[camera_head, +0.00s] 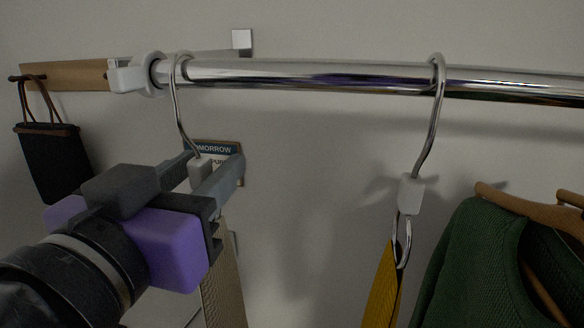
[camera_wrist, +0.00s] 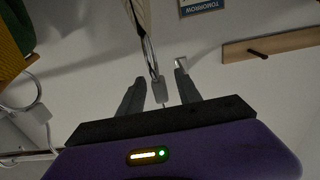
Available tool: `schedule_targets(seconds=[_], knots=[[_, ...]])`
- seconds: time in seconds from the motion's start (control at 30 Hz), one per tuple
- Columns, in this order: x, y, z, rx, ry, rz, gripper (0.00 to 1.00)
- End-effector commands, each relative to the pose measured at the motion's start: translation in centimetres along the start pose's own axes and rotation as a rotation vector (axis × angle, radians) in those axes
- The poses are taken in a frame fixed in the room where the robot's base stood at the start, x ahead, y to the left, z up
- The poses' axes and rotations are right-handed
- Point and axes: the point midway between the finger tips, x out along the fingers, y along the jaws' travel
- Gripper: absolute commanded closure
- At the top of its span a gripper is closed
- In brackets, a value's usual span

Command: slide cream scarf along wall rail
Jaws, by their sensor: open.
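The cream scarf (camera_head: 222,280) hangs below a metal hook (camera_head: 177,100) near the left end of the chrome rail (camera_head: 320,74). The hook carries a pale grey block (camera_head: 200,170), which also shows in the wrist view (camera_wrist: 158,90). My gripper (camera_head: 214,160) is open, with one finger on each side of this block. In the wrist view my fingers (camera_wrist: 160,76) stand apart around it, with a gap at each side. The scarf's top (camera_wrist: 136,14) shows beyond the fingers. My gripper hides part of the scarf in the head view.
A yellow scarf (camera_head: 382,285) hangs from a second hook (camera_head: 436,110) to the right. Green garments (camera_head: 475,265) hang farther right. A dark bag (camera_head: 52,160) hangs from a wooden peg board (camera_head: 65,76) at left. The rail between the two hooks is clear.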

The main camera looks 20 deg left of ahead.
Motion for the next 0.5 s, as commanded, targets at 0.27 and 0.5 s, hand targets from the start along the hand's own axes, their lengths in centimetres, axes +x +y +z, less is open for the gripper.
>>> schedule_targets(seconds=[0.27,0.5], knots=[[1.5,0.0,0.0,0.001,-0.001,0.0,0.59],[1.5,0.0,0.1,0.001,0.0,0.0,0.65]])
